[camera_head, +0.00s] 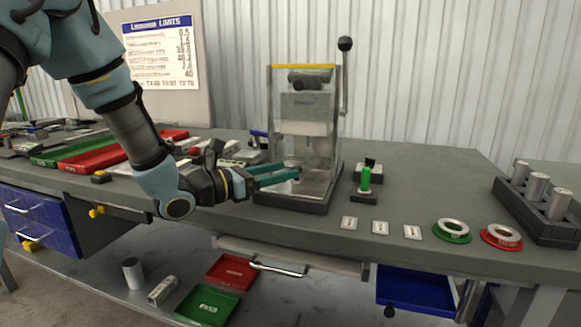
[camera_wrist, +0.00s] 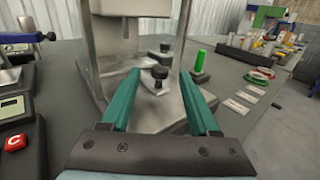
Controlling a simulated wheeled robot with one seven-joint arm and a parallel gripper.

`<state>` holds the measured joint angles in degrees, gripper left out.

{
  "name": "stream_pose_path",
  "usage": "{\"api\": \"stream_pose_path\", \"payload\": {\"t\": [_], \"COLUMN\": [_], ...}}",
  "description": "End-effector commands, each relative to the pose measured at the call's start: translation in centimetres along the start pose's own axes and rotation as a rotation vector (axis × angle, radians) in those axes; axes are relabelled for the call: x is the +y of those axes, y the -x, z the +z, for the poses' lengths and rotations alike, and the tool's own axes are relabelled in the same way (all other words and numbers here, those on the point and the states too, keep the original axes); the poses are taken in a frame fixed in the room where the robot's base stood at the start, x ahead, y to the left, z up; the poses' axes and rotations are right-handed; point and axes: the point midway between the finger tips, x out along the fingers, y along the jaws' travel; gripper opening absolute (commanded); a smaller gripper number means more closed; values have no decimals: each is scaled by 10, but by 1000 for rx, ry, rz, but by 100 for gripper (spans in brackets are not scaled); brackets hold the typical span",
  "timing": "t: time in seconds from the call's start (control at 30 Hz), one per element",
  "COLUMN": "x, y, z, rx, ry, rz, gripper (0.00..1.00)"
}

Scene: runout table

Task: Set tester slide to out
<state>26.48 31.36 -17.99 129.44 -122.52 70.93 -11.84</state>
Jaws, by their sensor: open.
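The tester (camera_head: 308,120) stands on the bench, a grey press with clear guards, a yellow top edge and a side lever with a black ball. In the wrist view, a black knob (camera_wrist: 159,73) stands on the slide's metal plate (camera_wrist: 157,87) at the tester's base (camera_wrist: 150,118). My gripper (camera_head: 297,173) reaches into the tester's lower front from the left. Its teal fingers are apart in the wrist view (camera_wrist: 158,78), with the knob showing between their tips. I see no contact with the knob. In the head view the fingers largely hide the slide.
A green cylinder (camera_head: 365,178) stands on a small dark block right of the tester. Small plates, a green ring (camera_head: 452,231), a red ring (camera_head: 502,237) and a cylinder rack (camera_head: 540,215) lie further right. Red trays (camera_head: 95,158) and clutter fill the left bench.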

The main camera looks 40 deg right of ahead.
Motion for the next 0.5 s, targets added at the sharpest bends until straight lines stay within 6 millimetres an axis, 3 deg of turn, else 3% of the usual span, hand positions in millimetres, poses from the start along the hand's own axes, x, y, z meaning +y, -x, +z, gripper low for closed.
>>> {"api": "stream_pose_path", "payload": {"t": [0.2, 0.5], "x": [-1, 0], "y": [-25, -30], "z": [0, 0], "rx": [1, 1], "ry": [0, -1], "rz": [-2, 0], "gripper": [62, 62]}}
